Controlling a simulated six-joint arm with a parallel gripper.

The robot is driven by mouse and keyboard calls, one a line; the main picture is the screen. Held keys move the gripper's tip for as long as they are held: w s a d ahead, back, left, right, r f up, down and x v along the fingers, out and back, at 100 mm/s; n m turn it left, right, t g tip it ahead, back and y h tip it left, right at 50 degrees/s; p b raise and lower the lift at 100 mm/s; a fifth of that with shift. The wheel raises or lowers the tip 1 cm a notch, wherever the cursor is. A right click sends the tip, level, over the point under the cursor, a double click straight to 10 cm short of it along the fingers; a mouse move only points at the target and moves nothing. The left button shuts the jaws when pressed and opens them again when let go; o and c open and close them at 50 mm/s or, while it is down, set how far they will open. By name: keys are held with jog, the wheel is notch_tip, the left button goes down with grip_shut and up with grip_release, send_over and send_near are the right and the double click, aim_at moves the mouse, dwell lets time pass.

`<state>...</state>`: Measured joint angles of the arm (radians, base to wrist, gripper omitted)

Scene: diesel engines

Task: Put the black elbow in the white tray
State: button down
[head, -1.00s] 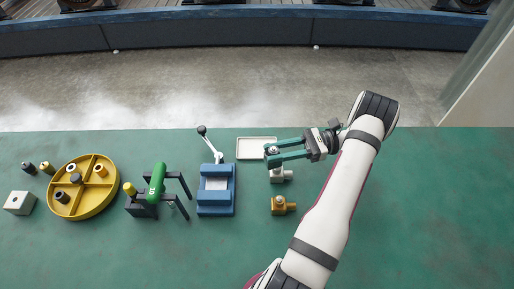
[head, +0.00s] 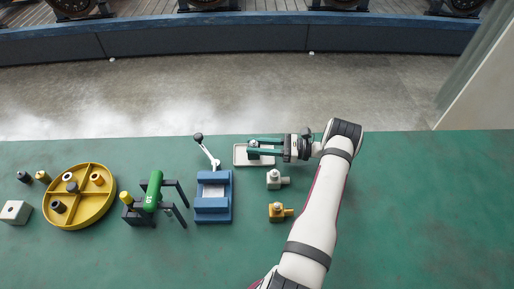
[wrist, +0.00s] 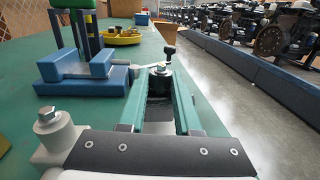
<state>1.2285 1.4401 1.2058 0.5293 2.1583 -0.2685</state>
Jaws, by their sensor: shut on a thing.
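My gripper (head: 254,147) is shut on the black elbow (wrist: 160,86), which is mostly hidden between the green fingers. Its metal top shows at the fingertips in both views. In the head view the fingers lie over the white tray (head: 238,160), whose left and lower rim shows. I cannot tell whether the elbow touches the tray floor or hangs above it.
A grey elbow (head: 275,179) and a brass elbow (head: 279,211) stand just in front of the tray. A blue vise (head: 213,205) with a white lever is at left, then a green tool on a stand (head: 153,190) and a yellow divided dish (head: 80,218).

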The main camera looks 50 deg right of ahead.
jog(key=shift+f, duration=0.65)
jog(key=shift+f, duration=0.15)
jog(key=c, duration=0.6)
grip_release()
